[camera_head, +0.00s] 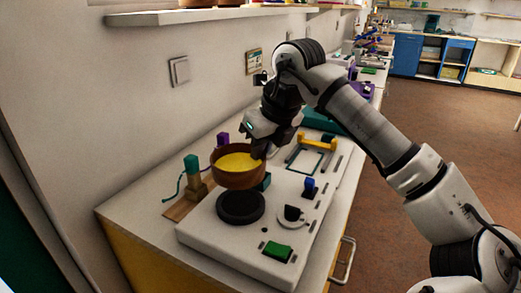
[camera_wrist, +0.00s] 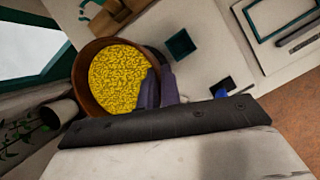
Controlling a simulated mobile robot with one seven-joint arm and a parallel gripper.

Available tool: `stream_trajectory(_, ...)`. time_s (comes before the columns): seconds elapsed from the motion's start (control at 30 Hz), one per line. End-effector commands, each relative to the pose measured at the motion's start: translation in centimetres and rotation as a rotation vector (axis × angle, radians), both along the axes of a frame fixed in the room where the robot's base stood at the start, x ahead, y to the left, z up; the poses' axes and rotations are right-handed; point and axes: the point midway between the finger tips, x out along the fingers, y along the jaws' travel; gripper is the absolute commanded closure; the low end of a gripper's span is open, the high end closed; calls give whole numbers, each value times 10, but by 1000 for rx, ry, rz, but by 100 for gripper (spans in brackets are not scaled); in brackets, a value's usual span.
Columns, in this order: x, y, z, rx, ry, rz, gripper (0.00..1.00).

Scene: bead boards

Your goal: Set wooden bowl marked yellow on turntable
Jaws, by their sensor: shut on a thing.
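The wooden bowl (camera_head: 237,181) is brown and round, with a yellow inside. It appears upright, just behind the black round turntable (camera_head: 240,208) in the head view. My gripper (camera_head: 260,150) is shut on the bowl's right rim. In the wrist view the bowl (camera_wrist: 84,92) fills the upper left, and the dark fingers of my gripper (camera_wrist: 152,90) meet its rim on the right. The bowl seems held above the board, but its underside is hidden. The turntable's top is bare. I cannot make it out in the wrist view.
The white board (camera_head: 205,238) lies on the counter. A teal open box (camera_wrist: 181,44) is close beside the bowl. The wall is behind.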

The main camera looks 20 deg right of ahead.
Motion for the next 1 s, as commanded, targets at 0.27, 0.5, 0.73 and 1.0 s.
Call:
stream_trajectory(0.27, 0, 0, -26, 0, 0, 0, 100)
stream_trajectory(0.5, 0, 0, -49, 2, -1, -1, 100)
stream_trajectory(0.73, 0, 0, -55, 2, -1, -1, 100)
stream_trajectory(1.0, 0, 0, -55, 0, -1, 0, 100)
